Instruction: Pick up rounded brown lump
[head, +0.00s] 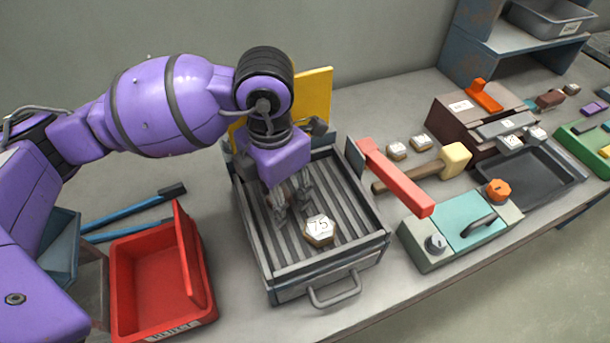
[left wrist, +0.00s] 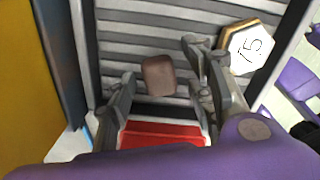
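The rounded brown lump (left wrist: 159,76) lies on the ridged grey floor of a metal tray (head: 330,262), in the left wrist view. My left gripper (head: 291,203) points down into the tray. Its fingers are open, one on each side of the lump, with visible gaps in the picture; I see no contact. In the head view the lump is hidden behind my gripper. A hexagonal piece marked 75 (head: 319,229) lies in the tray beside the gripper, and it also shows in the left wrist view (left wrist: 248,50). My right gripper is not in view.
A yellow panel (head: 318,92) stands behind the tray. A red bin (head: 140,262) is at left, near blue-handled tongs (head: 128,210). A red bar (head: 398,178), a mallet (head: 455,160) and a teal press (head: 468,222) stand at right. Another brown piece (head: 549,98) lies far right.

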